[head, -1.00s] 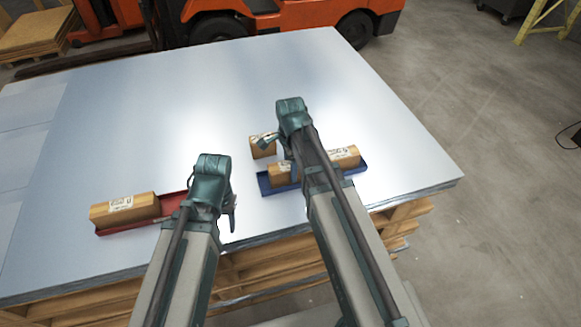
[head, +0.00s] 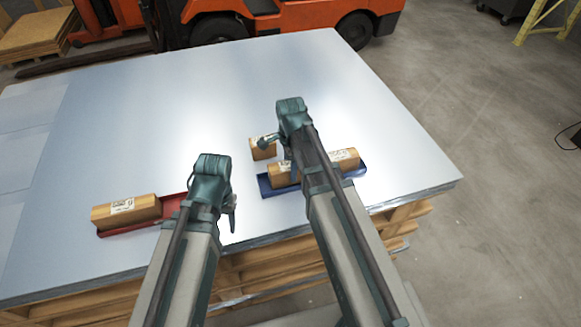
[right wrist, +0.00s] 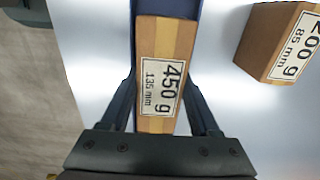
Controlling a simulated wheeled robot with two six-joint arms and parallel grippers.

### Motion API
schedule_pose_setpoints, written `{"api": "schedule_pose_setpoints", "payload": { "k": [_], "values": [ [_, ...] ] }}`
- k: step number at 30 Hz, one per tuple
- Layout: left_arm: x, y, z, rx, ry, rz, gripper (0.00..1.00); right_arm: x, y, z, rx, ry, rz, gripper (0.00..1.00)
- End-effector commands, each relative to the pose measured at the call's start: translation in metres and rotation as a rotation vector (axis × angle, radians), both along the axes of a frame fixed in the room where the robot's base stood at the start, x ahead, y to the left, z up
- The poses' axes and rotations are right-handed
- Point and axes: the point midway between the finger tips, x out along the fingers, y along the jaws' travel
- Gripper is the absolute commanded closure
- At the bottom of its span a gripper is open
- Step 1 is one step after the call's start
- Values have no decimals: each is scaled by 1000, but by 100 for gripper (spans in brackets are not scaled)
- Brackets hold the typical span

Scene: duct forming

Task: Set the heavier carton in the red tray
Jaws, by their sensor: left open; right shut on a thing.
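A long carton (head: 279,172) sits at the blue tray (head: 267,189); my right arm hides its middle. In the right wrist view the carton (right wrist: 165,45) is labelled 450 g, 135 mm, and my right gripper (right wrist: 163,95) is shut around its sides. The blue tray shows beyond its end. A smaller carton (head: 263,150) stands on the sheet just behind the blue tray; its label reads 200 g, 85 mm in the right wrist view (right wrist: 275,40). Another carton (head: 110,218) lies in the red tray (head: 172,205), label unreadable. My left gripper (head: 232,218) is open and empty beside the red tray's right end.
The trays rest near the front edge of a large pale metal sheet (head: 180,110) stacked on a wooden pallet (head: 270,268). The sheet's middle and back are clear. An orange forklift (head: 280,22) stands behind.

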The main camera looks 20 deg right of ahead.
Motion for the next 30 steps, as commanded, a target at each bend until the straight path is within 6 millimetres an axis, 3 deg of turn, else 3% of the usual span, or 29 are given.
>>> {"api": "schedule_pose_setpoints", "payload": {
  "k": [3,19,30],
  "values": [
    [0,0,20,0,0,0,50,0,0,20,0,0,0,100],
    [0,0,78,0,0,0,50,0,0,78,0,0,0,100],
    [0,0,81,0,0,0,50,0,0,81,0,0,0,100]
  ]
}}
